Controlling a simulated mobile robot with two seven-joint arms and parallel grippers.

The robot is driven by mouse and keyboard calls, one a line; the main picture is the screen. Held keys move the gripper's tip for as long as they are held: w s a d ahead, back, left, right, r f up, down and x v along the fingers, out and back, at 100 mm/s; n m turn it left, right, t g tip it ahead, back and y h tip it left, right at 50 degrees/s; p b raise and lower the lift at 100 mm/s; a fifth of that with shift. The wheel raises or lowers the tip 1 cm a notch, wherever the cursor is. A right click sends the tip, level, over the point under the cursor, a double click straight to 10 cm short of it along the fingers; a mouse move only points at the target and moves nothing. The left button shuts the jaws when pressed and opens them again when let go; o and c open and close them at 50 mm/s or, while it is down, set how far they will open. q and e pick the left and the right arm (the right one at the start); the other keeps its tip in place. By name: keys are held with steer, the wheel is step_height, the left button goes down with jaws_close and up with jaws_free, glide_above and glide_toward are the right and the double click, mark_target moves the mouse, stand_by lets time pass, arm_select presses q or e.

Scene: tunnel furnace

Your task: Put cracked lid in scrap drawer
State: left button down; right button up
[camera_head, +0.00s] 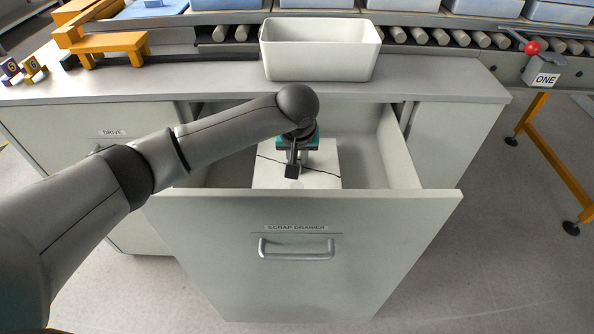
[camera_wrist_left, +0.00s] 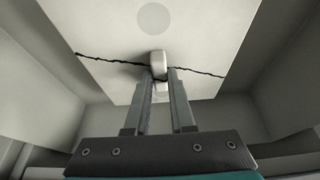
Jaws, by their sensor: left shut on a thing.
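The cracked lid (camera_head: 325,170) is a pale square plate with a dark jagged crack across it. In the head view it is inside the open scrap drawer (camera_head: 305,211), below the rim of the drawer front. My left gripper (camera_head: 294,168) reaches down into the drawer and is shut on the lid's small knob. In the left wrist view the lid (camera_wrist_left: 205,38) fills the upper middle, and the gripper fingers (camera_wrist_left: 160,80) close at the knob (camera_wrist_left: 157,64). I cannot tell whether the lid touches the drawer floor. My right gripper is in neither view.
An empty white bin (camera_head: 318,69) stands on the counter (camera_head: 190,92) behind the drawer. A roller conveyor (camera_head: 440,38) with blue trays runs along the back. An orange fixture (camera_head: 105,42) is at the upper left. A lever with a red knob (camera_head: 532,47) is at the right.

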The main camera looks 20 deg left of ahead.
arm_select(q)
steer(key=shift+f+b, duration=0.55)
steer(key=shift+f, duration=1.3)
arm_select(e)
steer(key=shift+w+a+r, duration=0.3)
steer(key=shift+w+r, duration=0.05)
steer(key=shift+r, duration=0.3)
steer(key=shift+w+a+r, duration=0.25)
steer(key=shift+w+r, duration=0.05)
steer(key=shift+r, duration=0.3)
arm_select(q)
steer(key=shift+f, duration=0.1)
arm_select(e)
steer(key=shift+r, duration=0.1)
arm_select(q)
steer(key=c, duration=1.2)
jaws_free()
steer(key=shift+f, duration=0.15)
steer(key=o, duration=0.4)
steer(key=shift+o, duration=0.2)
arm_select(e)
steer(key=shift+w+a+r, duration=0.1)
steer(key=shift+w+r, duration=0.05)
